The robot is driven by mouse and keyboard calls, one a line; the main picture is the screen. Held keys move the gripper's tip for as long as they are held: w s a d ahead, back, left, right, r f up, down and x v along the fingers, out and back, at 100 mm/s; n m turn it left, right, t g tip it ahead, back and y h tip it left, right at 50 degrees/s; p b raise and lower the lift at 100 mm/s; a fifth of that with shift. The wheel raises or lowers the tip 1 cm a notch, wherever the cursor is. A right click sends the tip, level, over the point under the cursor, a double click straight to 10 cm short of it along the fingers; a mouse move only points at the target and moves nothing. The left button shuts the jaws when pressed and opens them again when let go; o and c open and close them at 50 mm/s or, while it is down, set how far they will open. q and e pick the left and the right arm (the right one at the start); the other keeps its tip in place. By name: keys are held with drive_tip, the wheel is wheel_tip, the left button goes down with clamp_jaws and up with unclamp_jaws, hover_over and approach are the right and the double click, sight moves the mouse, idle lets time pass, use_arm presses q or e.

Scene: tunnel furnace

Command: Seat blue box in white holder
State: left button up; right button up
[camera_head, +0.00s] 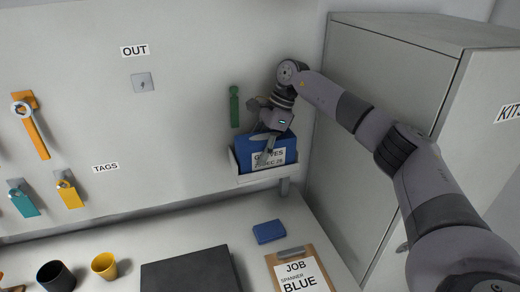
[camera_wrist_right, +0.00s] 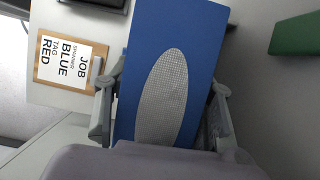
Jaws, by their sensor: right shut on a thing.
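The blue box (camera_head: 243,148) has a white label, partly hidden by my gripper, that seems to begin with "GLOVES". It is in the white holder (camera_head: 262,179) on the wall, with its lower part behind the holder's front rim. I cannot tell if it rests on the bottom. My right gripper (camera_head: 268,146) comes from above and is shut on the box. In the right wrist view the box (camera_wrist_right: 205,50) shows a grey mesh oval between the two fingers (camera_wrist_right: 163,112). My left gripper is out of view.
A grey cabinet (camera_head: 370,110) stands close on the right. Below are a small blue block (camera_head: 269,231), a clipboard (camera_head: 271,262) and a dark flat case (camera_head: 190,272).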

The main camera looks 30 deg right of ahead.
drive_tip(key=shift+r, duration=0.1)
drive_tip(key=o, duration=1.6)
drive_tip(key=v, duration=1.2)
